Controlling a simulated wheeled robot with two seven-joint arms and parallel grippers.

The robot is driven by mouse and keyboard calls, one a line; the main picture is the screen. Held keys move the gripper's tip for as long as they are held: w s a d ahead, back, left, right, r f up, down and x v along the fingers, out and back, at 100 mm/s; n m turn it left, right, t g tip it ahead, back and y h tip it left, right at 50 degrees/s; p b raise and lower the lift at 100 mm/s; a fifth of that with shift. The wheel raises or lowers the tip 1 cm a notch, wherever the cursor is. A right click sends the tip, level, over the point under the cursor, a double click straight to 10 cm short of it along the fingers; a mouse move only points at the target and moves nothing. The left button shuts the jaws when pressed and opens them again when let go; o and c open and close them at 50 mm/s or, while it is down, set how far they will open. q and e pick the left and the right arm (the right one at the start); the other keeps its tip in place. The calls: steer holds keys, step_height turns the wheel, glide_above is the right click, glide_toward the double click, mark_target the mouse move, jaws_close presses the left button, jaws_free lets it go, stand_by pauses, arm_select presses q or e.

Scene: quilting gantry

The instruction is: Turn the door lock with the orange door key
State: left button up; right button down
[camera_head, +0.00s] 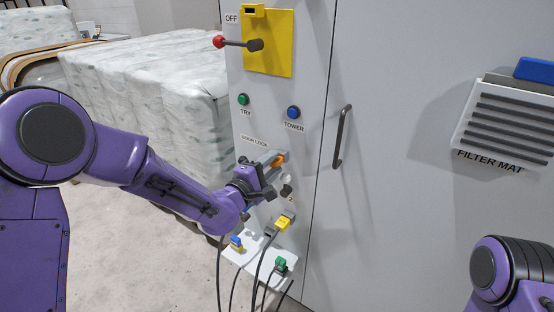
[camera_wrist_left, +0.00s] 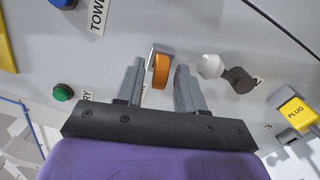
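The orange door key (camera_head: 279,160) sits in the door lock on the grey cabinet panel, below the "DOOR LOCK" label (camera_head: 254,140). My left gripper (camera_head: 271,165) is at the lock, its fingers pointing at the panel. In the left wrist view the orange key (camera_wrist_left: 161,71) stands between the two fingertips of the gripper (camera_wrist_left: 160,66). A narrow gap shows on each side of the key, so the fingers look open around it. A grey lock body (camera_wrist_left: 163,49) shows behind the key. My right gripper is out of view; only part of that arm shows at the lower right.
A white-tipped grey knob (camera_wrist_left: 222,72) stands close beside the right finger. Above the lock are a green button (camera_head: 243,99), a blue button (camera_head: 293,112) and a red-tipped lever (camera_head: 238,43). Yellow plug (camera_head: 283,223) and cables hang below. A door handle (camera_head: 342,137) is to the right.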

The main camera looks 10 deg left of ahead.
arm_select(q)
jaws_close()
steer(key=shift+r+n+p, duration=0.1)
steer(key=shift+n+p, duration=0.85)
steer(key=shift+n, duration=0.95)
steer(key=shift+p, duration=0.3)
